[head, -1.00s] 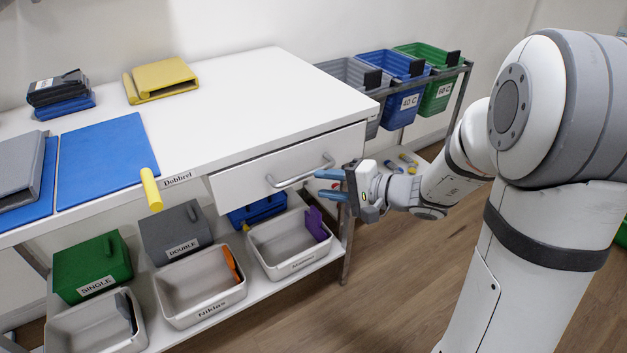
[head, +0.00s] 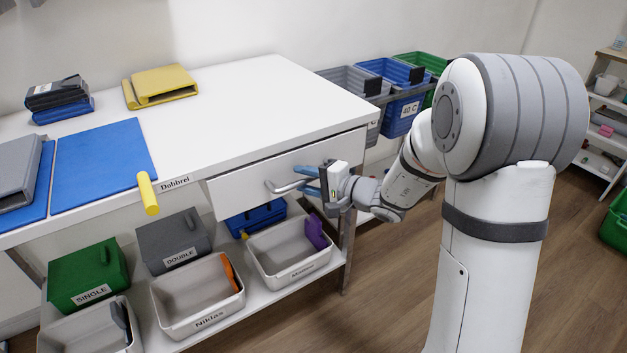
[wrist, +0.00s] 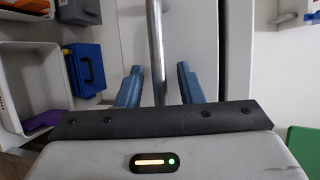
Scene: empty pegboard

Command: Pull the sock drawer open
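The white drawer (head: 238,194) sits under the right part of the white table top, and its front looks flush or nearly so. Its grey bar handle (head: 281,188) is on the front. My gripper (head: 303,180) is at the handle's right part, with its blue fingers reaching toward the drawer front. In the wrist view the handle bar (wrist: 156,45) runs between the two blue fingers of my gripper (wrist: 160,85), with a gap on each side. The fingers are open. My gripper hides the handle's right end in the head view.
Below the drawer, a shelf carries a blue box (head: 256,216) and grey trays, including one with a purple item (head: 317,232). Grey, blue and green bins (head: 400,108) hang behind my arm at the right.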

